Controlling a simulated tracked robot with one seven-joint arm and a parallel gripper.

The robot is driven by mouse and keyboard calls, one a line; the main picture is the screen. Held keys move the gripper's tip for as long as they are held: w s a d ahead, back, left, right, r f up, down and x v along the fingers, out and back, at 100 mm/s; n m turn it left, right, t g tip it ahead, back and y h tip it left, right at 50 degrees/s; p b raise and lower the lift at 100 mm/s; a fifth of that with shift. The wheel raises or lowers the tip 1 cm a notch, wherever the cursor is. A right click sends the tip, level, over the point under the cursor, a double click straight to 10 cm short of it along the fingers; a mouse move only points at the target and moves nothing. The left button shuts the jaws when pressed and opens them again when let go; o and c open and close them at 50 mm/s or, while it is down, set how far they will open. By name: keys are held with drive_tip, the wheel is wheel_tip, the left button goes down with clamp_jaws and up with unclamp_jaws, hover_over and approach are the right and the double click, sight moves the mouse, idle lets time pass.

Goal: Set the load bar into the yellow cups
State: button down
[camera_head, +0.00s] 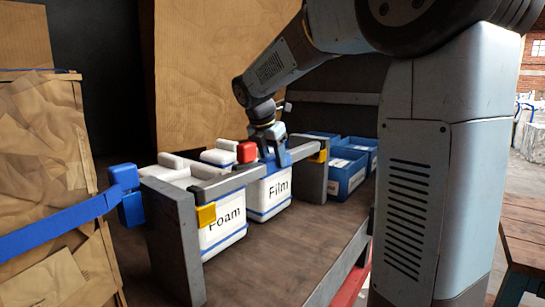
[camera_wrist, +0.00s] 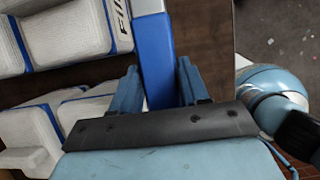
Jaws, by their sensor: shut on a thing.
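The load bar is grey with a blue middle (camera_head: 273,164) and runs from near left to far right in the head view. My gripper (camera_head: 272,145) is shut on the blue middle from above. In the wrist view the blue section (camera_wrist: 152,62) lies between the two fingers of my gripper (camera_wrist: 158,82). One yellow cup (camera_head: 206,215) is on the near grey post, close below the bar's left end. The other yellow cup (camera_head: 319,156) is at the far post, close to the bar's right end. I cannot tell whether either end touches its cup.
White bins marked Foam (camera_head: 224,232) and Film (camera_head: 273,194) stand under and behind the bar. A red block (camera_head: 247,152) is beside my gripper. Blue bins (camera_head: 347,174) stand beyond the far post. The brown belt (camera_head: 275,255) is clear in front.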

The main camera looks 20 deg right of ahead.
drive_tip(key=shift+f, duration=1.35)
drive_tip(key=shift+c, duration=2.4)
unclamp_jaws()
drive_tip(key=shift+f, duration=0.1)
drive_tip(key=v, duration=1.3)
drive_tip(key=shift+s+a+r, duration=0.1)
drive_tip(key=shift+r, duration=0.2)
drive_tip(key=shift+s, duration=0.25)
drive_tip(key=s+d+f+m+t+y, duration=0.1)
drive_tip(key=s+d+f+m, duration=0.1)
drive_tip(key=s+f+m, duration=0.5)
drive_tip(key=s+d+f+m+t+y, duration=0.2)
drive_tip(key=s+f+m, duration=0.5)
drive_tip(key=s+m, duration=1)
drive_tip(key=shift+s+m+y, duration=0.2)
drive_tip(key=shift+m+y, duration=0.1)
drive_tip(key=shift+m, duration=0.3)
